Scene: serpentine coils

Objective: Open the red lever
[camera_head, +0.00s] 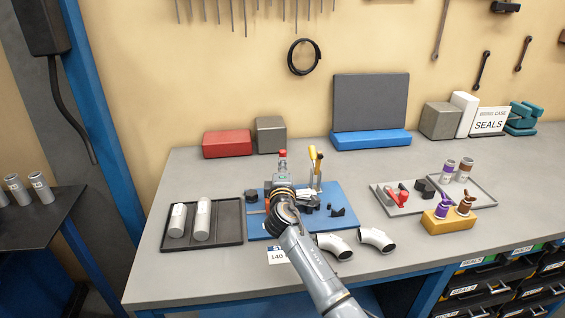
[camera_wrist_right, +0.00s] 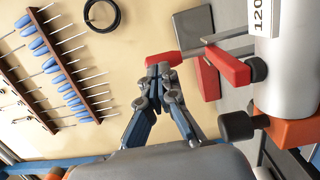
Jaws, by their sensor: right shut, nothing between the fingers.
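The red lever shows in the right wrist view as a red hub piece (camera_wrist_right: 228,66) on a grey cylinder (camera_wrist_right: 290,70), with a grey bar leading left to a red tip (camera_wrist_right: 163,65). In the head view, a small red tip (camera_head: 282,153) stands just beyond my right gripper (camera_head: 282,172). My right gripper, also seen in the wrist view (camera_wrist_right: 162,72), is shut with its fingertips together, close against the red tip. I cannot tell whether they touch. The gripper and wrist hide much of the fixture in the head view. My left gripper is not in view.
A yellow-handled clamp (camera_head: 317,160) stands right of the gripper on the blue mat (camera_head: 345,222). A dark tray (camera_head: 238,232) with two cylinders lies left. Two pipe elbows (camera_head: 376,238) lie in front. A red box (camera_head: 227,143) and grey block (camera_head: 270,134) stand behind.

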